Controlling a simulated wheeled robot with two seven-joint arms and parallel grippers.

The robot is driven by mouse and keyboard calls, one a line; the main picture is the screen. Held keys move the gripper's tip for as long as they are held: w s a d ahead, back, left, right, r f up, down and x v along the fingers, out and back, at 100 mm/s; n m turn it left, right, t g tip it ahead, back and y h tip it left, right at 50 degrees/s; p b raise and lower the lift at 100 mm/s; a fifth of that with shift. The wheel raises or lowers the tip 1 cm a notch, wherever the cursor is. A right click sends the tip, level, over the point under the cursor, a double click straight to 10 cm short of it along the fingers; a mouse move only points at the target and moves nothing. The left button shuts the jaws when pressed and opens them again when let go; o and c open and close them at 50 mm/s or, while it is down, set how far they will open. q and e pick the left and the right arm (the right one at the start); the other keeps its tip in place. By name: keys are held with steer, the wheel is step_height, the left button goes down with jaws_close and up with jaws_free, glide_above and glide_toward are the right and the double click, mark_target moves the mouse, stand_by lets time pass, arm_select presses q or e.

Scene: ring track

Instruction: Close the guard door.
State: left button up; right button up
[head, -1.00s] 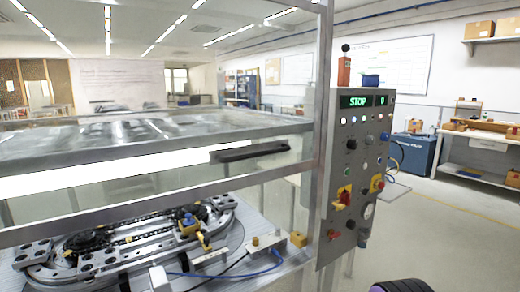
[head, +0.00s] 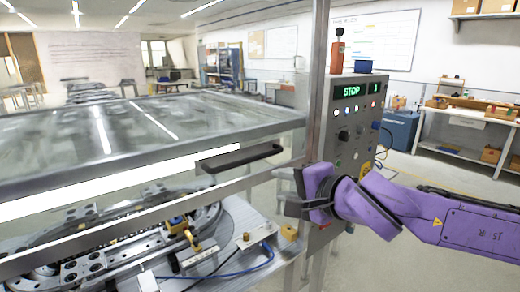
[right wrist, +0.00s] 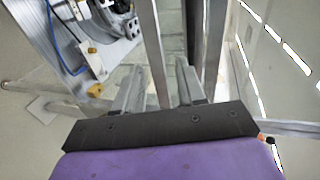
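The guard door (head: 130,140) is a clear panel in a grey metal frame. It stands raised and tilted over the ring track (head: 100,245), with a gap below its front edge. A black bar handle (head: 240,157) sits on its front rail, near the right end. My right gripper (head: 287,192) is in front of the right post, below and to the right of the handle, apart from it and empty. In the right wrist view its two fingers (right wrist: 160,88) are spread apart, with metal frame bars beyond them. My left gripper is not in view.
A control panel (head: 350,120) showing STOP stands just behind my right gripper, on the right of the post (head: 318,80). A blue cable (head: 235,272) and a small yellow block (head: 289,232) lie on the machine bed. Open floor (head: 440,185) lies to the right.

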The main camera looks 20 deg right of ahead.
mark_target(256, 159)
step_height(256, 159, up, 5)
steer(key=s+t, duration=0.1)
steer(key=shift+y, duration=0.3)
steer(key=x, duration=0.6)
steer(key=p+x, duration=0.1)
steer(key=x, duration=0.3)
steer(key=shift+w+d+f, duration=0.15)
steer(key=shift+d+f, duration=0.25)
steer(key=shift+f, duration=0.05)
jaws_close()
